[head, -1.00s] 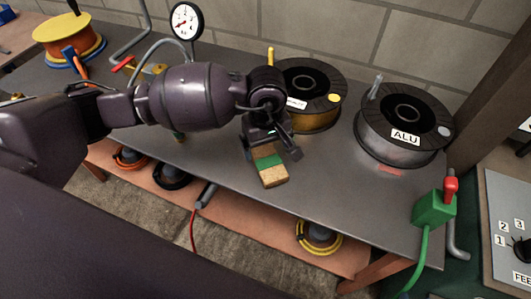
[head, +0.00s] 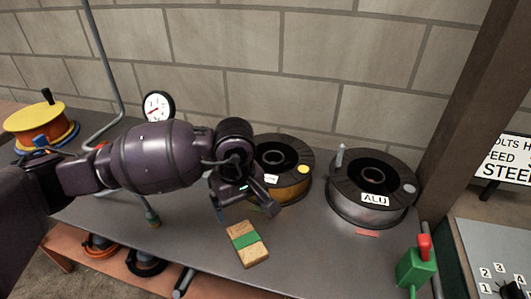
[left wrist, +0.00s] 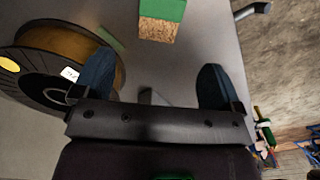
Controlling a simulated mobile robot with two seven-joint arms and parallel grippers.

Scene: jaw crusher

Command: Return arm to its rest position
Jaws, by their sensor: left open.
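My left gripper (head: 245,209) is open and empty above the bench. Its two blue-grey fingers stand wide apart in the left wrist view (left wrist: 153,78). A wooden block with a green band (head: 246,243) lies on the bench just beyond the fingertips, apart from them. It also shows in the left wrist view (left wrist: 160,28), cut by the top edge. My left arm reaches in from the left, bent at its wrist. My right gripper is not in view.
A copper-coloured spool (head: 290,190) stands close behind my left gripper. The ALU spool (head: 345,205) stands to its right. A dial gauge (head: 158,107) and a yellow-topped orange reel (head: 38,135) are at the left. A green box with a red lever (head: 415,272) is at the bench's right edge.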

